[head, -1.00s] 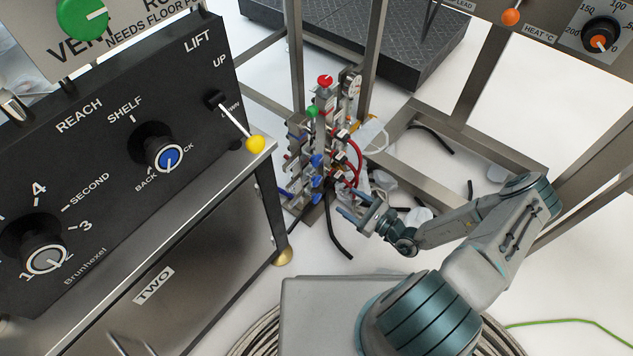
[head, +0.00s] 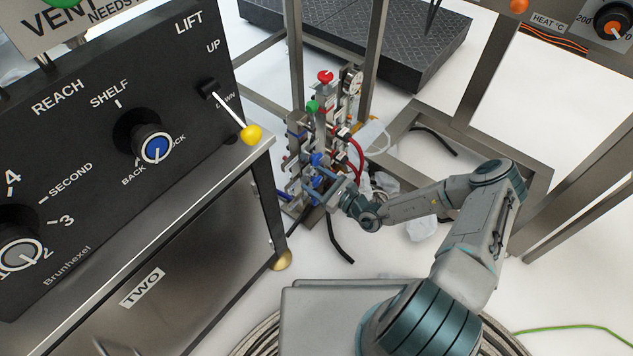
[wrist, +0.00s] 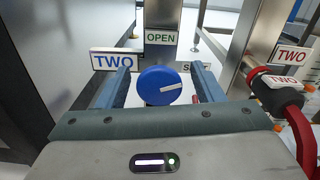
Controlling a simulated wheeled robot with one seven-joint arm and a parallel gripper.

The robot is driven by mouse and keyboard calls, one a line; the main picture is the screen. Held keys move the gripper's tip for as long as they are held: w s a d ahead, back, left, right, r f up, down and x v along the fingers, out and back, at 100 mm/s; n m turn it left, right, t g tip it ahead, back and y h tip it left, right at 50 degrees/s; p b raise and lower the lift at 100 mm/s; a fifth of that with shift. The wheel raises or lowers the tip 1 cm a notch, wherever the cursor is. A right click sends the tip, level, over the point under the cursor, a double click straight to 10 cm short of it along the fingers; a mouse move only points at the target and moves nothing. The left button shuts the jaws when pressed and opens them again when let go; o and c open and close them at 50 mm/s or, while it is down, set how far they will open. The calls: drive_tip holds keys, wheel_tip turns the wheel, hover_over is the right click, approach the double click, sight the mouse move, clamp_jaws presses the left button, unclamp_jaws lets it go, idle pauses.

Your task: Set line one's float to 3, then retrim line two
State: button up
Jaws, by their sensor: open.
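A round blue knob (wrist: 160,86) with a white pointer line is in the middle of the wrist view. A blue-lettered TWO plate (wrist: 114,61) is to its left, an OPEN label (wrist: 161,37) is above it, and a partly hidden label (wrist: 192,68) starting with S is to its right. My gripper (wrist: 160,74) is open, one finger on each side of the knob; contact cannot be told. In the head view my gripper (head: 313,183) reaches the upright manifold of valves (head: 322,125). No float or scale for line one can be read.
A red hose (wrist: 303,140) with TWO tags runs close at the right of the wrist view. Steel frame posts (head: 372,60) stand behind the manifold.

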drive_tip(key=shift+c, duration=0.3)
drive_tip(key=c, duration=0.9)
drive_tip(key=shift+r+m+p, duration=0.2)
drive_tip(key=shift+m+p, duration=0.4)
drive_tip(key=shift+p, duration=0.25)
drive_tip(key=shift+f+m+p, duration=0.2)
drive_tip(key=shift+m+p, duration=0.6)
drive_tip(key=shift+m, duration=0.7)
drive_tip(key=shift+d, duration=0.1)
drive_tip(key=o, duration=1)
drive_tip(key=shift+c, duration=0.2)
drive_tip(key=p+v, duration=0.3)
drive_tip(key=v, duration=1)
drive_tip(key=shift+s+d+p, duration=0.2)
drive_tip(key=shift+d+p, duration=0.1)
drive_tip(key=shift+p, duration=0.05)
